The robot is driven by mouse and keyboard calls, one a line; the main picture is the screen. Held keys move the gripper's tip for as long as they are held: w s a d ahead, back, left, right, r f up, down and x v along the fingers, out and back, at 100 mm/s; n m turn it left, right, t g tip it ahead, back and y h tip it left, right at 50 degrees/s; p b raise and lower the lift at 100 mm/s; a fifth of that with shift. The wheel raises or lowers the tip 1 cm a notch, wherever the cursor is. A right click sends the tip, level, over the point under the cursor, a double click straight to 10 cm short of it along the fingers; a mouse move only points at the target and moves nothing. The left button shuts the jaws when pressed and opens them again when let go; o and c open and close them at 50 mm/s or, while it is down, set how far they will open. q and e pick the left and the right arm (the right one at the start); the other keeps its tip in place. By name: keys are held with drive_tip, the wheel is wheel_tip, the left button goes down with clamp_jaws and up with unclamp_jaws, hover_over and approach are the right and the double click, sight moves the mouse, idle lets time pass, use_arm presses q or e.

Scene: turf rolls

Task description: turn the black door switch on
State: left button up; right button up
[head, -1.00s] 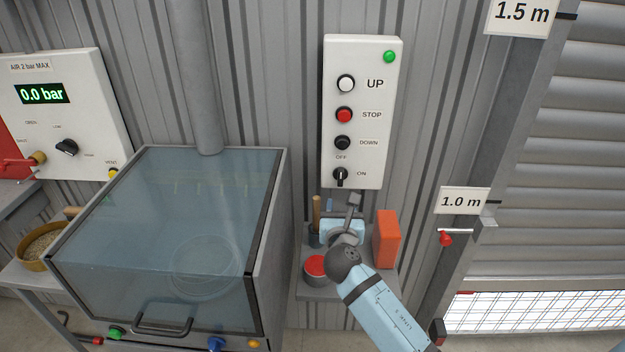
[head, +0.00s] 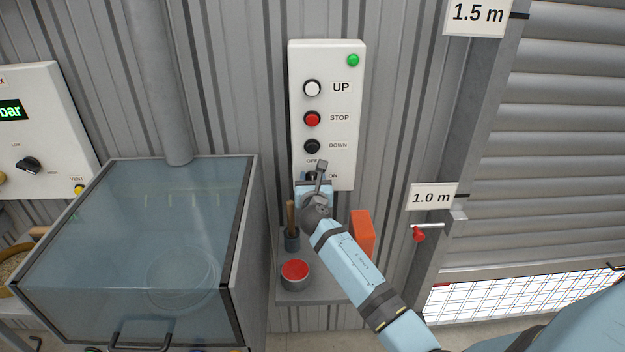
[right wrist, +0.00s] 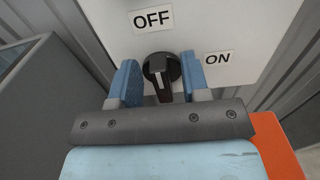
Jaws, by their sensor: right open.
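The black door switch (right wrist: 161,72) is a rotary knob with a white line on its handle, low on the white control panel (head: 350,165). In the right wrist view the OFF label is above it and the ON label to its right; the handle stands roughly upright and is not turned toward ON. My right gripper (right wrist: 158,78) is open, with one blue finger on each side of the knob. Clear gaps show between fingers and handle. In the head view the gripper and wrist partly hide the switch. My left gripper is out of view.
Above the switch are the white UP (head: 312,88), red STOP (head: 312,119) and black DOWN (head: 312,146) buttons and a green lamp (head: 353,60). A small shelf below holds a red-topped pot (head: 295,271) and an orange block (head: 362,233). A glass-topped cabinet (head: 130,230) stands left.

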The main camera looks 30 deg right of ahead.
drive_tip(key=shift+c, duration=0.2)
clamp_jaws()
drive_tip(key=shift+m, duration=0.4)
drive_tip(key=m, duration=0.1)
drive_tip(key=m+b, duration=0.1)
drive_tip(key=m, duration=0.1)
drive_tip(key=shift+s+d+f, duration=0.15)
drive_tip(key=shift+d, duration=0.05)
drive_tip(key=m+b, duration=0.2)
drive_tip(key=m, duration=0.2)
drive_tip(key=m+b, duration=0.2)
drive_tip(key=m, duration=0.3)
drive_tip(key=f+m+b, duration=0.1)
drive_tip(key=m+b, duration=0.1)
drive_tip(key=m, duration=0.3)
drive_tip(key=shift+s+d, duration=0.2)
drive_tip(key=shift+d, duration=0.15)
drive_tip(key=shift+m, duration=0.3)
